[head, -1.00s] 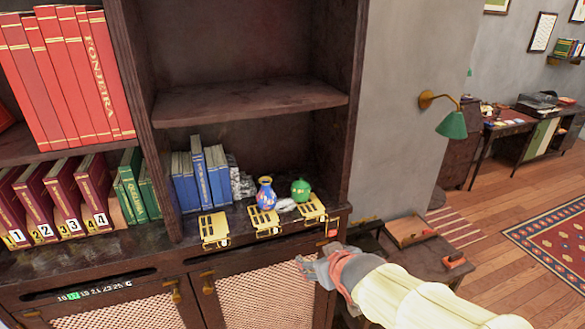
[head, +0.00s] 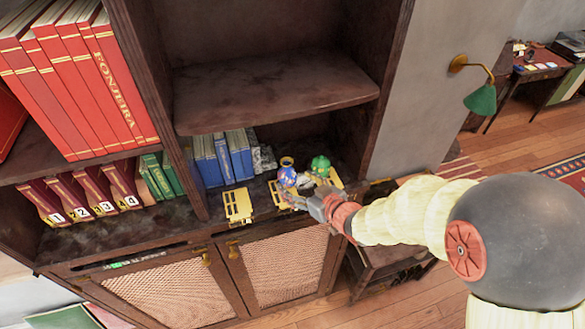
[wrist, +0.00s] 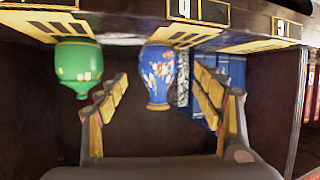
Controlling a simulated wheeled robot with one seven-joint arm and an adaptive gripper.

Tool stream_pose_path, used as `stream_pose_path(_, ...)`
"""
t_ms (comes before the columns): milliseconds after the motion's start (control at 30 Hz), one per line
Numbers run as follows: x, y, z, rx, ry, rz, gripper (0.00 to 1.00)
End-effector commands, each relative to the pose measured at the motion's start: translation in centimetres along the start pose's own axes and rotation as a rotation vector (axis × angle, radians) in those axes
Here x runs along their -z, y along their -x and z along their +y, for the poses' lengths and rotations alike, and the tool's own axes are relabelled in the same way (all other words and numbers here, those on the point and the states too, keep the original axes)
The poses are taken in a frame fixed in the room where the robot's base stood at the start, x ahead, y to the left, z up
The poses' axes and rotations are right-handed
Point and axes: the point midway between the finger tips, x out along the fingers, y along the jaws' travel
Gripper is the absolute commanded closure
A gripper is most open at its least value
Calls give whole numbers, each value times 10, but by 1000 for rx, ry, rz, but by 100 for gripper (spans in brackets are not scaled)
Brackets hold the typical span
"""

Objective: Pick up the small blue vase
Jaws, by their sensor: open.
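In the wrist view, which is upside down, the blue vase (wrist: 158,76) appears between the open fingers of my gripper (wrist: 160,100). In the head view my gripper (head: 303,200) is in front of the vase and hides its lower part. The gripper is open and holds nothing. I cannot tell whether either finger touches the vase.
A green pot (head: 320,165) stands close to the right of the vase; it also shows in the wrist view (wrist: 78,66). Blue books (head: 222,158) stand to the left. Brass plates (head: 238,206) line the front edge. A shelf (head: 270,100) hangs above.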

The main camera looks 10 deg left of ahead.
Motion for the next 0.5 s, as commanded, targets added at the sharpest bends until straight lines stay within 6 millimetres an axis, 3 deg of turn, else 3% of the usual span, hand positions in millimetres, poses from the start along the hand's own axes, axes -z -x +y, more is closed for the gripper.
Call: stream_pose_path(500, -3, -54, 4, -2, 0, -2, 33)
